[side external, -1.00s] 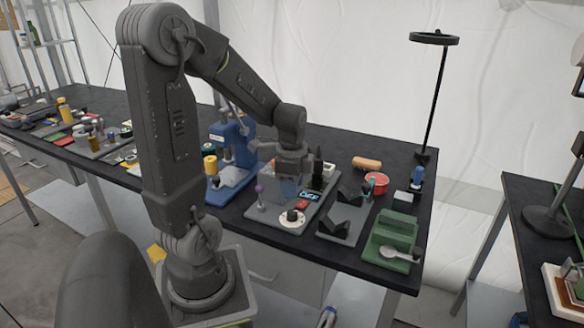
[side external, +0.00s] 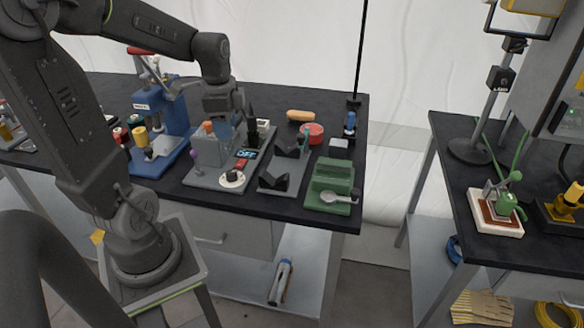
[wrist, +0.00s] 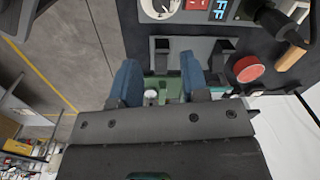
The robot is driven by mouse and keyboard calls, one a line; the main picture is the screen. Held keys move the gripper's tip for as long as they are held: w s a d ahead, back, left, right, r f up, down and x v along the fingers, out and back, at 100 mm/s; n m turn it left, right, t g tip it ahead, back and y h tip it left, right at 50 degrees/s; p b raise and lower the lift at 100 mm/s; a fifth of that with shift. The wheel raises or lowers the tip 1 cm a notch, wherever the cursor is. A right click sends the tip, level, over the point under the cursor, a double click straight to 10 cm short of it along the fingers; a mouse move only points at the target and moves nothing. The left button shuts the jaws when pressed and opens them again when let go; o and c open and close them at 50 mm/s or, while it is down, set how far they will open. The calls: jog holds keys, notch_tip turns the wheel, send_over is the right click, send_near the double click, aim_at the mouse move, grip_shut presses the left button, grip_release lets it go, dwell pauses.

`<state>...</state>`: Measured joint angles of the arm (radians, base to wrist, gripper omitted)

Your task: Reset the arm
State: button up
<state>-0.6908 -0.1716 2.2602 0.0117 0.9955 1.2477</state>
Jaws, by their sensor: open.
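My gripper (side external: 224,135) hangs pointing down over the grey control panel (side external: 205,181) on the black table. In the side view it is above the panel's rear part, and nothing shows held in it. In the wrist view my gripper (wrist: 158,82) has its two blue fingers apart, with an empty gap between them. The green stand (wrist: 168,82) shows beyond the fingers, partly hidden by them. Whether the fingertips touch anything on the panel is not clear in the side view.
A blue press (side external: 160,120) stands left of the panel. A grey cradle (side external: 284,178), the green holder (side external: 327,180) with a spoon (side external: 338,197), and a red tub (side external: 313,133) are at right. A tall thin stand (side external: 358,60) rises at the back right corner.

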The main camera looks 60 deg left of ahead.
jog(key=s+d+r+n+t, duration=0.2)
jog(key=d+r+n, duration=0.1)
jog(key=d, duration=0.6)
jog(key=s+d+r+n+t, duration=0.2)
jog(key=d+n+t, duration=0.1)
jog(key=d, duration=0.6)
jog(key=shift+d+r, duration=0.4)
